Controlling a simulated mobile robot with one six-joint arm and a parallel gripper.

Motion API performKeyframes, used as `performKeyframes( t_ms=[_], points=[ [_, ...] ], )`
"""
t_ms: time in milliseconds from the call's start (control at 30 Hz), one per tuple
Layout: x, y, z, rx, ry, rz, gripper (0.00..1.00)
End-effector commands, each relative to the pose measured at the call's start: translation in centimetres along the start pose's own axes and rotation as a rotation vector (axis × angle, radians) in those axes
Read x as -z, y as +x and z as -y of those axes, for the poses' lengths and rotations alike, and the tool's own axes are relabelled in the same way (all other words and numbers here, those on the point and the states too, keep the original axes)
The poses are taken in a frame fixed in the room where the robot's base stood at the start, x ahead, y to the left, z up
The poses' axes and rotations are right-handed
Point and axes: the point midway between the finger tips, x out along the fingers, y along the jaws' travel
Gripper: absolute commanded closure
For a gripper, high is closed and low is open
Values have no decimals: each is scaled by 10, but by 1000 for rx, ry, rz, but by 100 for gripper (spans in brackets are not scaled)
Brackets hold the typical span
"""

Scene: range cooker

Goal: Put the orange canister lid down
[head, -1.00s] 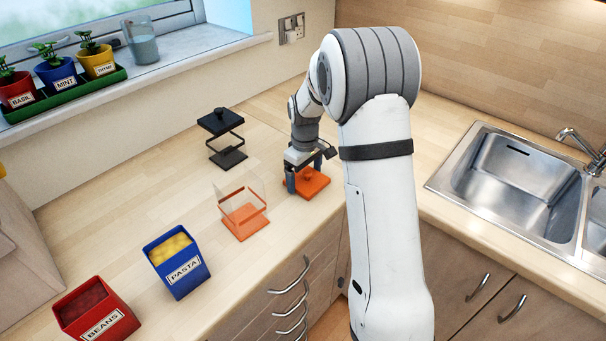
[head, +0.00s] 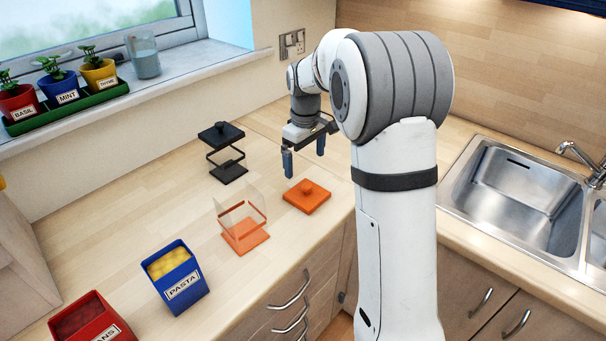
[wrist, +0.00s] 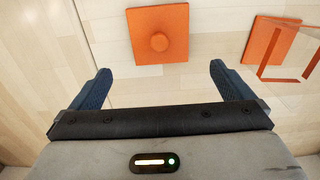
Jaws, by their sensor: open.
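The orange canister lid (head: 306,196) lies flat on the worktop with its round knob up. It also shows in the wrist view (wrist: 158,35), beyond and between my fingertips. My gripper (head: 304,160) is open and empty, raised above the lid and apart from it. Its two blue fingers show in the wrist view (wrist: 161,72). The clear canister with orange trim (head: 243,232) stands open to the left of the lid, and part of it shows at the right of the wrist view (wrist: 272,40).
A clear canister with a black lid (head: 225,155) stands behind. A blue pasta box (head: 180,280) and a red beans box (head: 95,325) stand at the front left. Potted herbs (head: 60,85) line the sill. The sink (head: 515,205) is at the right. The worktop's left middle is clear.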

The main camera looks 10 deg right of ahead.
Motion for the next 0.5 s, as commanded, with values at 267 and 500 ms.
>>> performKeyframes(
  t_ms=[267,500],
  points=[
    [-14,-27,9,-9,34,-13,0],
    [-86,-60,58,-46,219,-81,0]
  ],
)
